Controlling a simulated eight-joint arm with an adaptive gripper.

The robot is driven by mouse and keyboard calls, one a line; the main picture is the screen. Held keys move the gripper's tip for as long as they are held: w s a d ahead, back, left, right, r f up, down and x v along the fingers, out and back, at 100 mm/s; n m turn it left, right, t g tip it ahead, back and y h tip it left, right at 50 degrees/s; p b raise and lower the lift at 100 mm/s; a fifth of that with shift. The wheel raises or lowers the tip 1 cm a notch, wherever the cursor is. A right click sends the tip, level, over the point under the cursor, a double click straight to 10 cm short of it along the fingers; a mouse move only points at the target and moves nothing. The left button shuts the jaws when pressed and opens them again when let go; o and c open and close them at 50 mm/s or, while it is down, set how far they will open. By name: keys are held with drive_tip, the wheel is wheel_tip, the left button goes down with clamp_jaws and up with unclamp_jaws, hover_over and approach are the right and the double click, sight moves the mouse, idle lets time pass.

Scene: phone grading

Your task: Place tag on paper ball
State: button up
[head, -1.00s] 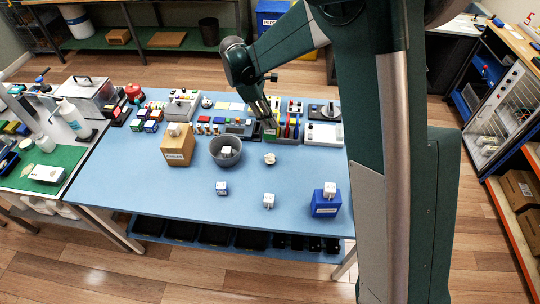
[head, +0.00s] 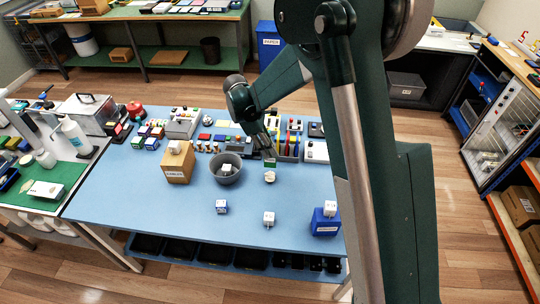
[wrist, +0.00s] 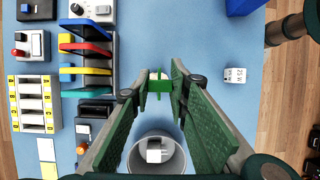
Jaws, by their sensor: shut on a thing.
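My gripper (head: 268,156) is shut on a green tag (head: 270,163), which also shows between the fingertips in the wrist view (wrist: 158,84). The paper ball (head: 270,177) is small, white and crumpled, and lies on the blue table just below the tag in the head view. In the wrist view the white ball (wrist: 158,74) is partly hidden behind the tag. I cannot tell whether the tag touches it.
A grey bin (head: 226,170) with a white cube stands left of the ball. A rack of coloured tags (wrist: 86,65) is at the back. A cardboard box (head: 179,165), a blue box (head: 325,222) and small cubes stand around.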

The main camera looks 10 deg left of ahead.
drive_tip(key=shift+f, duration=1.85)
drive_tip(key=shift+f, duration=0.2)
drive_tip(key=o, duration=0.7)
drive_tip(key=shift+r, duration=0.2)
drive_tip(key=v, duration=1.2)
drive_tip(key=shift+d+r, duration=0.15)
